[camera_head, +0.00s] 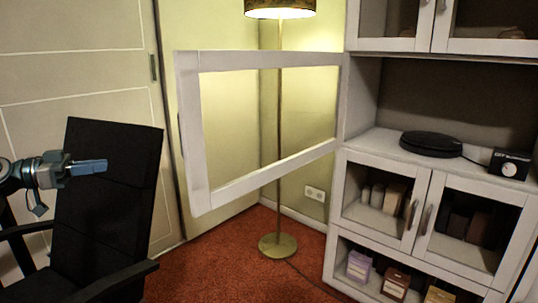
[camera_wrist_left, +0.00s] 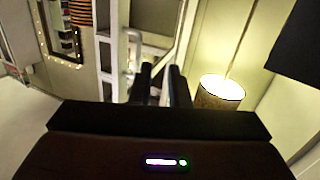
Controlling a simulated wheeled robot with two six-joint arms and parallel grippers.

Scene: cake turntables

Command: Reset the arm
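My left gripper (camera_head: 90,167) is at the left of the head view, in front of the black chair's backrest, with its blue-grey fingers pointing right. It holds nothing that I can see. In the left wrist view the two dark fingers (camera_wrist_left: 160,85) stand apart with a gap between them. Past them, a white frame with a handle (camera_wrist_left: 134,50) shows, not touched as far as I can tell. My right gripper is in neither view.
A white framed glass door (camera_head: 190,130) stands swung open from the white cabinet (camera_head: 400,160). A black round turntable (camera_head: 431,143) and a small dark box (camera_head: 509,164) sit on the cabinet's counter. A floor lamp (camera_head: 278,247) stands behind the door. A black chair (camera_head: 115,175) is at left.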

